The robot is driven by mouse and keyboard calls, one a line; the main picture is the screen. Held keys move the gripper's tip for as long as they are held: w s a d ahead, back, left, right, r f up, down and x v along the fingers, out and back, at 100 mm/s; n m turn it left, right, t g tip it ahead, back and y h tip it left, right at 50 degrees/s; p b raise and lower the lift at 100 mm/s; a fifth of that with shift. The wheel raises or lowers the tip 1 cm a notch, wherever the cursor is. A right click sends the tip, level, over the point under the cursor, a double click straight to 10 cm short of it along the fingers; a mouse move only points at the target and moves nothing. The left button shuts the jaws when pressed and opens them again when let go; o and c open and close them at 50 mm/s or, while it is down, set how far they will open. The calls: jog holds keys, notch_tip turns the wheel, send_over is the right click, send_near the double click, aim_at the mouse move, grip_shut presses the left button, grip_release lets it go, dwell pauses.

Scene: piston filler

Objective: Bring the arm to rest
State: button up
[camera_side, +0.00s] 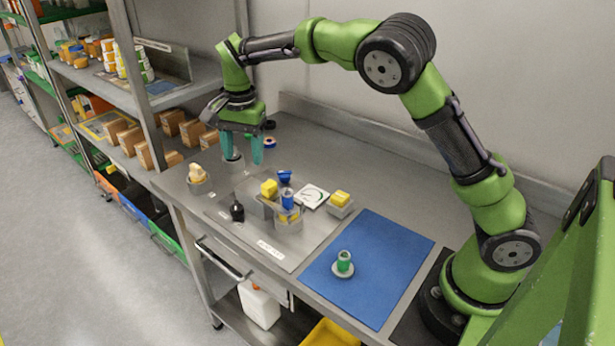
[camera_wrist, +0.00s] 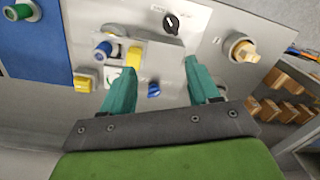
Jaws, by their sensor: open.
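My gripper (camera_side: 243,155) hangs from the green arm above the far part of the steel table, with its two teal fingers apart and nothing between them that I can make out. In the wrist view my gripper (camera_wrist: 160,85) also shows its fingers spread wide, with the filler station beyond them. The piston filler (camera_side: 287,212), with yellow and blue parts, stands on a grey plate to the right of and nearer than the gripper. A black knob (camera_side: 237,211) sits on the same plate and also shows in the wrist view (camera_wrist: 171,23).
A pale yellow piece (camera_side: 197,173) sits in a round holder at the table's left edge. Shelves with boxes (camera_side: 131,140) stand left.

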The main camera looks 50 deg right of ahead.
jog(key=s+d+r+n+t+y, duration=0.1)
jog(key=s+r+n+t, duration=0.2)
jog(key=s, duration=1)
jog(key=s+d+r+n+t, duration=0.2)
jog(key=s+r+n, duration=0.3)
jog(key=s, duration=0.8)
jog(key=shift+s+n+t+y, duration=0.25)
jog(key=shift+n+t+y, duration=0.15)
jog(key=shift+n+t, duration=0.4)
jog(key=shift+r, duration=0.1)
